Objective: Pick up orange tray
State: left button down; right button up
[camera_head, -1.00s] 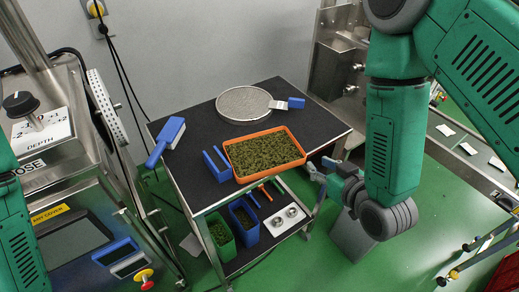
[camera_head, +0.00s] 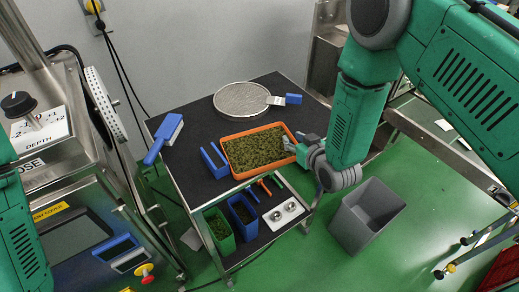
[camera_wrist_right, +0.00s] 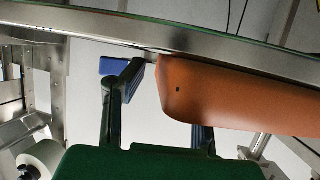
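The orange tray (camera_head: 264,169), filled with green tea leaves (camera_head: 252,149), rests on the dark top of the steel cart. My right gripper (camera_head: 297,147) is at the tray's right end in the head view. In the right wrist view, the tray (camera_wrist_right: 235,95) shows as a large orange wall. The right gripper's fingers (camera_wrist_right: 163,110) are spread apart, one left of the tray's edge with a gap, the other partly hidden behind the tray. My left arm enters at the left edge, but its gripper is out of frame.
On the cart (camera_head: 190,170) are a round sieve (camera_head: 241,100), a blue-handled scraper (camera_head: 285,99), a blue scoop (camera_head: 165,136) and a blue holder (camera_head: 213,162). Blue and green bins (camera_head: 219,230) sit on the lower shelf. A grey bin (camera_head: 367,217) stands on the floor at right.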

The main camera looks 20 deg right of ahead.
jog(key=shift+w+d+f, duration=0.2)
jog(key=shift+w+d, duration=0.1)
jog(key=shift+a+r, duration=0.1)
jog(key=shift+a, duration=0.15)
grip_shut()
jog(key=shift+a, duration=0.3)
jog(key=shift+d+r, duration=0.25)
jog(key=shift+r, duration=0.25)
notch_tip(320, 180, up, 9)
jog(key=shift+a+r, duration=0.1)
jog(key=shift+f, duration=0.2)
